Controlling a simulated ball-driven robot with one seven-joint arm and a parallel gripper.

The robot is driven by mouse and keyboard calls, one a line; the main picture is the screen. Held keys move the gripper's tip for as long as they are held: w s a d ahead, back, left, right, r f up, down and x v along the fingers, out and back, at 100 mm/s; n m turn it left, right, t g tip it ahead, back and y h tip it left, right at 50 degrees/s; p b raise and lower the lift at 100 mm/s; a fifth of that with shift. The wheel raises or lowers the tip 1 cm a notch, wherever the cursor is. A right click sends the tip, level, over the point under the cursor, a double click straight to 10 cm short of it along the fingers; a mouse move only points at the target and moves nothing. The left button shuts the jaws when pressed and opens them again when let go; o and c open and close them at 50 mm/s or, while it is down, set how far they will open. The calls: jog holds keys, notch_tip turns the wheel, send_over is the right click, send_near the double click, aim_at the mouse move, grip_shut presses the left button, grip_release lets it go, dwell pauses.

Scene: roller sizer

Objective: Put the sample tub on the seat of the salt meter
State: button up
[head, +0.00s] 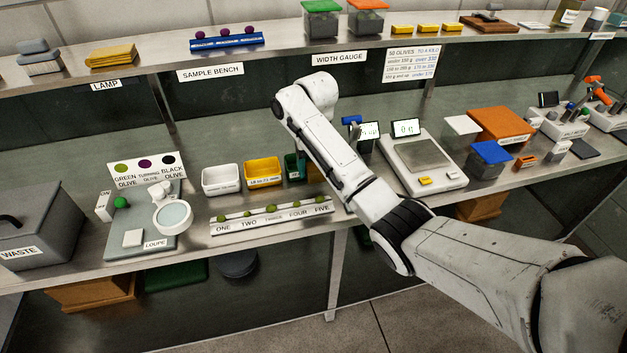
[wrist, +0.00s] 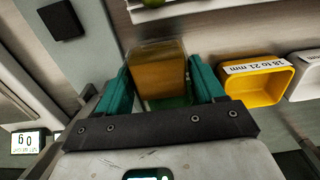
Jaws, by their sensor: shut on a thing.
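My gripper (wrist: 160,88) has teal fingers closed on the sides of a see-through tub with amber-brown contents (wrist: 158,72), which I take to be the sample tub. A green surface shows just below the tub. The salt meter cannot be named for sure. A white instrument with a dark screen (head: 556,124) stands at the right of the bench, its label too small to read.
A white scale (head: 424,165) stands right of my arm. Left of the arm are a white bin (head: 221,181), a yellow bin (head: 263,172) and a partly hidden green bin (head: 292,166). A numbered olive rack (head: 270,219) lies in front. A blue-lidded tub (head: 490,160) stands right of the scale.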

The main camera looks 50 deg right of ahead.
aim_at(313, 175)
jog(key=shift+w+f, duration=0.4)
jog(key=shift+f+p, duration=0.4)
jog(key=shift+f, duration=1.1)
jog(key=shift+f, duration=0.1)
jog(key=o, duration=1.1)
jog(key=shift+r+p, duration=1.9)
jog(key=shift+r, duration=4.2)
